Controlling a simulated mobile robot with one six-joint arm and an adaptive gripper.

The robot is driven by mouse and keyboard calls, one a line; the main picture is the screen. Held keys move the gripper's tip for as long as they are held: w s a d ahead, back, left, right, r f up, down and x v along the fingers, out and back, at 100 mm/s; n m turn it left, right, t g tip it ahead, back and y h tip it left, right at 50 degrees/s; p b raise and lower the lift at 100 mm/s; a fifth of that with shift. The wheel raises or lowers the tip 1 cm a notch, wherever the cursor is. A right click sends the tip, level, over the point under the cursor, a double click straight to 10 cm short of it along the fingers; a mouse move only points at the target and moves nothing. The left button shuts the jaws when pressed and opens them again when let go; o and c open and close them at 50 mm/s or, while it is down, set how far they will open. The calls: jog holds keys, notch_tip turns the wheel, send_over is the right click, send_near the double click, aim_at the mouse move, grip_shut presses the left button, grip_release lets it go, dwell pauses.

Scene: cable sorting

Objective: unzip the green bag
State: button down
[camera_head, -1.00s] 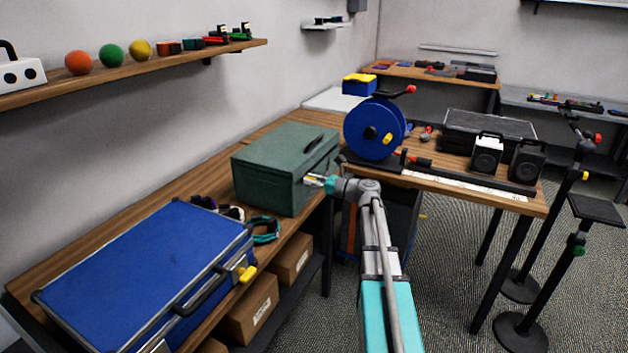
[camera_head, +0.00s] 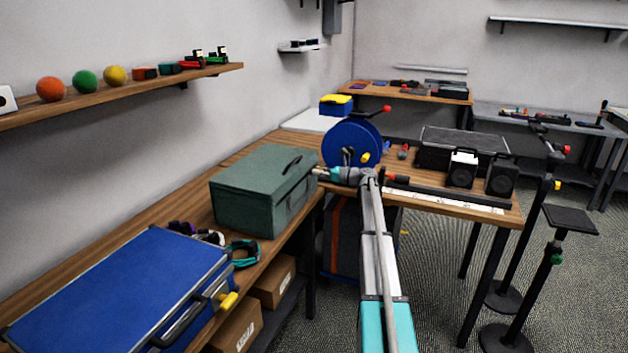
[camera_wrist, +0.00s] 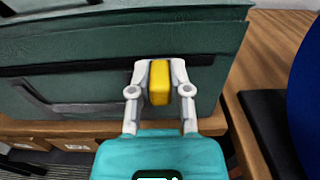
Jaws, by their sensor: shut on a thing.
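The green bag (camera_head: 245,200) is a boxy case with a dark handle (camera_head: 292,163) on its top, standing on the wooden bench. It also fills the upper part of the wrist view (camera_wrist: 95,72). My gripper (camera_head: 322,173) is at the far right end of the bag's front side, near the top edge. In the wrist view my gripper (camera_wrist: 164,66) is shut on a yellow zipper pull (camera_wrist: 159,84), one finger on each side. A dark seam runs along the bag near the pull. The lid lies down. The far side is hidden.
A blue cable reel (camera_head: 350,145) stands close beyond the bag's right end. A blue case (camera_head: 120,290) and teal headphones (camera_head: 243,253) lie nearer on the wooden bench (camera_head: 150,215). Speakers (camera_head: 500,177) stand on the right table. Cardboard boxes (camera_head: 275,282) sit below the bench.

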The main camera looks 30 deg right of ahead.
aim_at(314, 166)
jog(key=shift+w+d+r, duration=0.1)
jog(key=shift+w+d, duration=0.95)
jog(key=shift+w, duration=0.1)
jog(key=c, duration=0.6)
grip_release()
jog(key=shift+d, duration=0.1)
jog(key=shift+o, duration=0.2)
jog(key=shift+s, duration=0.1)
jog(key=shift+s+d, duration=0.1)
jog(key=shift+s, duration=0.1)
jog(key=v, duration=1.1)
jog(key=shift+s+d, duration=0.15)
jog(key=shift+d, duration=0.1)
